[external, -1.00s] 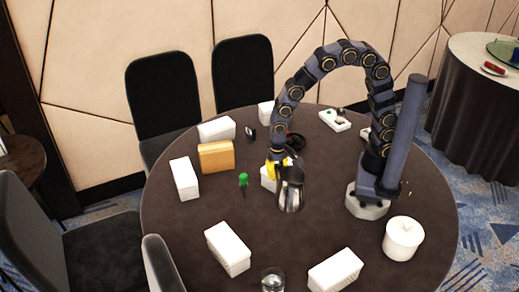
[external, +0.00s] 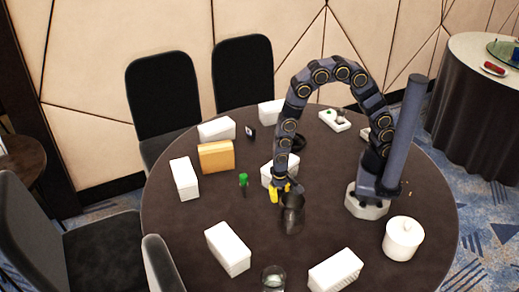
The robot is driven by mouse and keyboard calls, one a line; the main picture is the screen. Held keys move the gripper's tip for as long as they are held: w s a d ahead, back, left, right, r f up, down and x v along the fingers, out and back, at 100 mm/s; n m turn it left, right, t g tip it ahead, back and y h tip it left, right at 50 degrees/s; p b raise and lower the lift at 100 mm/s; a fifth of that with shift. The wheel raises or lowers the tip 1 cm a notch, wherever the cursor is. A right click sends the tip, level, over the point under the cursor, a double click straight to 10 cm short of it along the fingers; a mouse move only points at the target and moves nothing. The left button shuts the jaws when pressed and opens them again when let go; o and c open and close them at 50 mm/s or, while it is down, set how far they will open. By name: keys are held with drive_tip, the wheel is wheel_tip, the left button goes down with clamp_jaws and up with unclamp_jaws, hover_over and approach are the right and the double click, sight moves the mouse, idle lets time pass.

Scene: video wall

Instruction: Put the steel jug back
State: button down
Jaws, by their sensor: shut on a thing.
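The steel jug (external: 291,220) is in the middle of the round table, at its near side, and looks dark and upright. My gripper (external: 281,194), with yellow fingers, is at the jug's upper left and shut on it, and the fingers partly hide its top. I cannot tell whether the jug's base touches the table.
A white block (external: 268,172) stands close behind my gripper. A green-topped item (external: 243,180) is to the left, with an orange-brown box (external: 216,156) behind it. White blocks (external: 228,248) (external: 336,270), a glass (external: 273,279) and a white lidded pot (external: 403,238) stand nearer the front.

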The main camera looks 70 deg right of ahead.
drive_tip(key=shift+f, duration=2.2)
drive_tip(key=shift+f, duration=0.1)
drive_tip(key=c, duration=1.2)
unclamp_jaws()
drive_tip(key=shift+o, duration=0.2)
